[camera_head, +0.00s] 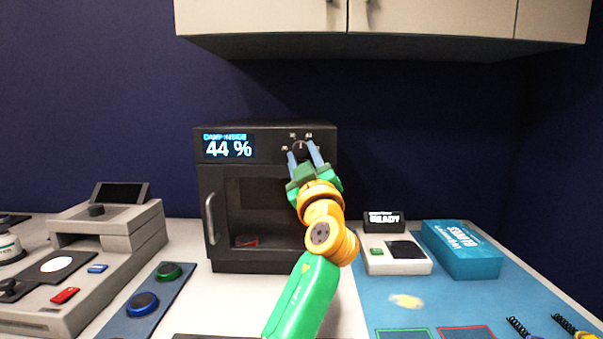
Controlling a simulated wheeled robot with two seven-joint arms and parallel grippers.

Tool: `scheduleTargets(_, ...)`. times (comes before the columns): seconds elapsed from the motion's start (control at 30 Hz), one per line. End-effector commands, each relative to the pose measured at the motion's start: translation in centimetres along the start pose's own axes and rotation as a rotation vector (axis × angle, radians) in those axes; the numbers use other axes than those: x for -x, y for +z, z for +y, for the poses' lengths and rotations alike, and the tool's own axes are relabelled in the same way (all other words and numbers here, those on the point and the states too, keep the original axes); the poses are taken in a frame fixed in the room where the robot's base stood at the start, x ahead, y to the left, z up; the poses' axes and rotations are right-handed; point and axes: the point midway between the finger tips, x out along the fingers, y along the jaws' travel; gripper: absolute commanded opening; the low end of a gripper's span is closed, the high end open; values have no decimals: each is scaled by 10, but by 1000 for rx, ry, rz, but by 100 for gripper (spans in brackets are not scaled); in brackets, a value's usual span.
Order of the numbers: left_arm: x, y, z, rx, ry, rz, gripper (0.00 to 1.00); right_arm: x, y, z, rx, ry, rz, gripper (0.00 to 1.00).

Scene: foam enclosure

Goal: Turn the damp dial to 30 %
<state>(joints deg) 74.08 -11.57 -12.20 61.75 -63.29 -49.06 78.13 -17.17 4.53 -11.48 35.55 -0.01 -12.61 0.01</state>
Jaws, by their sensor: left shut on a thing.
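The damp dial (301,146) is a dark round knob at the upper right of the black cabinet's (268,131) front, with small white marks around it. The cabinet's lit display (228,147) reads 44 %. My left gripper (304,150), on a green and orange arm, reaches up to the dial from below. Its two blue-grey fingers are on either side of the dial and shut on it. The fingers and wrist hide the dial's lower part. My right gripper is not in view.
The cabinet has a glass door with a handle (210,218); a red round thing (246,241) is inside. A grey machine (110,250) stands left. A small scale-like device (396,256) and a blue box (461,249) stand right. Wall cupboards (430,18) hang above.

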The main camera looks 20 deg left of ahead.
Motion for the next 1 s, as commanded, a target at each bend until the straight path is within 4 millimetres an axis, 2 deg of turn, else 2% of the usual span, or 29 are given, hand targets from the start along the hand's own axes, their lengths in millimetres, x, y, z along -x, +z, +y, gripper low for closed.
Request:
scheduleTargets(0.5,-2,-3,6,364,-153,-3,0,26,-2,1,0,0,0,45)
scheduleTargets(1.0,-1,-2,6,485,-200,0,0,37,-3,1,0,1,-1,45)
